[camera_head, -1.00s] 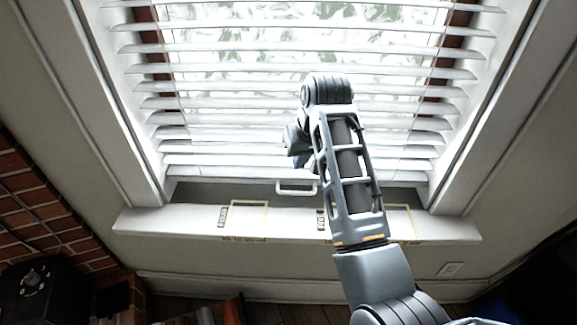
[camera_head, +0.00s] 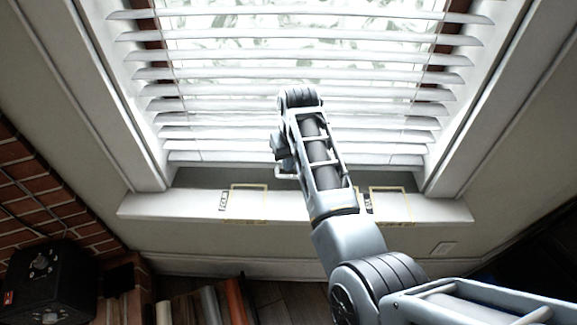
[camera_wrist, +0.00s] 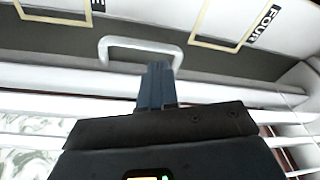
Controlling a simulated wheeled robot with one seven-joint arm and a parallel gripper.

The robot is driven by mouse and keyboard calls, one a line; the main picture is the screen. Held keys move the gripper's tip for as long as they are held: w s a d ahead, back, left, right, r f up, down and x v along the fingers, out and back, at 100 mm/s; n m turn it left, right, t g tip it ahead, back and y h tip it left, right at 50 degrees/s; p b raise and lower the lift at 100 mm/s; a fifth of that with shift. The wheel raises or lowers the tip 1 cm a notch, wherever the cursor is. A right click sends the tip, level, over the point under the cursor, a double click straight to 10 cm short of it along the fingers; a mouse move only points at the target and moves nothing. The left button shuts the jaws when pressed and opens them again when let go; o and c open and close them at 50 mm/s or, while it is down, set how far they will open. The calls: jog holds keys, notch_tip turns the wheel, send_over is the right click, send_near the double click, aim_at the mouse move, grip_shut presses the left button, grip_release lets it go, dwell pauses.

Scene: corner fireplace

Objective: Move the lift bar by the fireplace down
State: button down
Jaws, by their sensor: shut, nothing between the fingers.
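The lift bar is a small pale U-shaped handle (camera_head: 284,175) under the bottom rail of the white window blind (camera_head: 290,157). It also shows in the wrist view as a looped bar (camera_wrist: 140,44). The rail hangs above the windowsill with a dark gap between. My gripper (camera_head: 280,150) is at the blind's bottom, close to the bar and partly hidden by my arm. In the wrist view its dark fingers (camera_wrist: 157,75) are shut and empty, and their tips overlap the bar's opening near its right leg. I cannot tell whether they touch it.
The windowsill (camera_head: 150,205) below carries flat yellow-outlined frames with labels. White window trim (camera_head: 110,90) stands on both sides. A black box with knobs (camera_head: 45,285) and brick wall (camera_head: 25,190) are at left. Several book-like objects (camera_head: 205,305) stand below.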

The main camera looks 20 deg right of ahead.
aim_at(290, 177)
jog(key=shift+s+a+f, duration=0.1)
jog(key=shift+s+f, duration=0.1)
jog(key=shift+f, duration=0.85)
jog(key=b+x, duration=0.1)
jog(key=x, duration=0.1)
jog(key=s+b+x, duration=0.1)
jog(key=x, duration=0.1)
jog(key=shift+f, duration=0.65)
